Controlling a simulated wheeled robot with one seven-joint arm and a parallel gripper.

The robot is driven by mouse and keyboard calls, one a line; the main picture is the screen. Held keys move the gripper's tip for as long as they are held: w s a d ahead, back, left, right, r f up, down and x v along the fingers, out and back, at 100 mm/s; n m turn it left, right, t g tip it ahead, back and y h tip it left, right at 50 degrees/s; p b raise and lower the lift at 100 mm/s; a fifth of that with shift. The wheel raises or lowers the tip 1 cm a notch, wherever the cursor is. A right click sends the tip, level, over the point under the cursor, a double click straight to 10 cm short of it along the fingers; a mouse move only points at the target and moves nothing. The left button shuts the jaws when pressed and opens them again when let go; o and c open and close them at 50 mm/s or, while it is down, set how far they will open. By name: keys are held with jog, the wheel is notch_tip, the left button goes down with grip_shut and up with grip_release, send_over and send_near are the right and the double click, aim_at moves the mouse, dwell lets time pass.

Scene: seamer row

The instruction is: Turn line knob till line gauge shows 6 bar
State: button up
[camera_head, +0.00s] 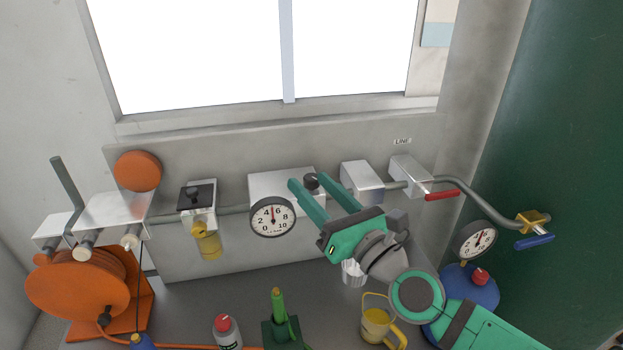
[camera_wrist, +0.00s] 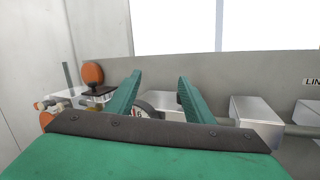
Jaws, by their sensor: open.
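A round white gauge (camera_head: 272,217) with marks from 0 to 10 sits on the front of a pale block on the wall pipe. Its needle points nearly straight up, between 4 and 6. A dark knob (camera_head: 312,182) sits at the right end of that block. My gripper (camera_head: 309,177) is open, with its two green fingers on either side of the knob in the head view; I cannot tell whether they touch it. In the wrist view the left finger partly hides the gauge (camera_wrist: 147,109), and the knob is not visible between the fingers (camera_wrist: 159,79).
A LINE label (camera_head: 402,141) is above a block with a red lever (camera_head: 441,195) at right. A second gauge (camera_head: 477,240) stands by a blue tank (camera_head: 480,289). A yellow jug (camera_head: 377,325), green stand (camera_head: 280,328) and orange reel (camera_head: 80,290) occupy the bench.

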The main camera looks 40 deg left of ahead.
aim_at(316, 183)
jog(key=w+d+f+n+h, duration=0.2)
jog(key=w+d+f, duration=0.1)
jog(key=d+f, duration=0.1)
jog(key=x, duration=1.1)
jog(key=shift+w+f, duration=0.2)
jog(key=shift+f, duration=0.05)
jog(key=shift+c, duration=0.3)
jog(key=shift+m+t+h, duration=0.3)
jog(key=shift+t, duration=0.1)
jog(key=c, duration=1)
